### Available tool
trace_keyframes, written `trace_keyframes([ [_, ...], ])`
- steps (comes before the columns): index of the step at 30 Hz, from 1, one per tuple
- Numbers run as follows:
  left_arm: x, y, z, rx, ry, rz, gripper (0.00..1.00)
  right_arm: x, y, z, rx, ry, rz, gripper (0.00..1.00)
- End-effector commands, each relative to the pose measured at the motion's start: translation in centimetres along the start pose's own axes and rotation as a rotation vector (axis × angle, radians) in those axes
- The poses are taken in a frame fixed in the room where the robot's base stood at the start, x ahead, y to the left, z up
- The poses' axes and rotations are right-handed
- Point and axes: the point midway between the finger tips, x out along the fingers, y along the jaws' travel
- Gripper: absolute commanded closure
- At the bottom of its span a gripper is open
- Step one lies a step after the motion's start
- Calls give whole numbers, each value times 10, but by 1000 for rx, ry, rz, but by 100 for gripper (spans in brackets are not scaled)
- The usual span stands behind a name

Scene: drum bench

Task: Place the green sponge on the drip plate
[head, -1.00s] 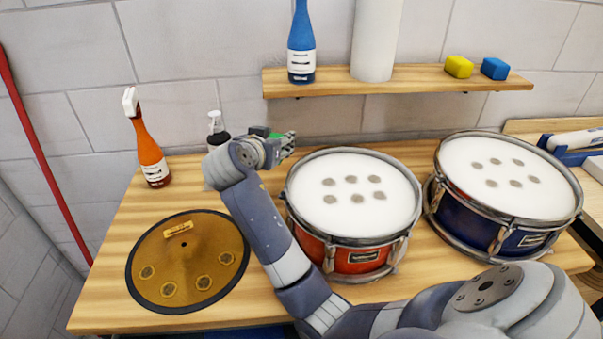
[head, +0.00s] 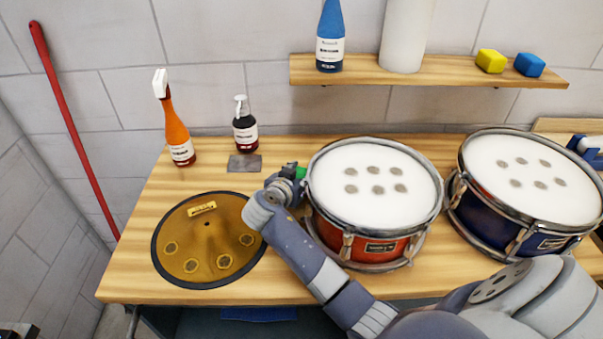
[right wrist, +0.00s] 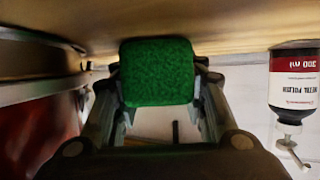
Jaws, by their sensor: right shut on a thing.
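The green sponge (right wrist: 158,72) is held between the fingers of my right gripper (right wrist: 160,95) in the right wrist view. In the head view only a bit of the sponge (head: 300,173) shows past my right gripper (head: 292,172), beside the red drum's left rim. The drip plate, a flat grey square (head: 244,163), lies bare on the bench in front of the dark bottle. My right gripper is to the right of the plate and apart from it. A dark part at the lower left corner may be my left gripper (head: 18,331); its fingers cannot be made out.
A dark polish bottle (head: 245,128) and an orange spray bottle (head: 177,132) stand at the back. A cymbal (head: 208,240) lies in front. A red drum (head: 372,190) and a blue drum (head: 530,180) stand right. A shelf (head: 430,78) hangs above. Bench between plate and gripper is clear.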

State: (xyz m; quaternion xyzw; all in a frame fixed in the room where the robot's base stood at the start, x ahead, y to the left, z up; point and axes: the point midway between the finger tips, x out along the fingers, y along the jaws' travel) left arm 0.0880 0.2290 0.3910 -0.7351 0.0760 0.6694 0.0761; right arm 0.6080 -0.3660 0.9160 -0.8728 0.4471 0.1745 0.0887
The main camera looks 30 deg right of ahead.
Motion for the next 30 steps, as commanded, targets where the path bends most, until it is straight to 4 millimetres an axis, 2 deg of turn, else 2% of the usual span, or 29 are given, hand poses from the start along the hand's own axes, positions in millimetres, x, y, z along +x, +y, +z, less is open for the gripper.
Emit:
trace_keyframes([
  [7,5,-2,0,1,1,-3,60,2,0,5,0,-1,-1,74],
  [8,4,-3,0,1,1,-3,60,1,0,3,0,0,-1,56],
  [10,3,-4,0,1,1,-4,60,1,0,3,0,0,-1,41],
  [23,-3,-6,0,-1,-1,-7,60,-1,0,-3,-1,1,0,41],
  [30,10,-6,2,-1,-2,-8,60,-40,-2,2,2,-2,-4,41],
])
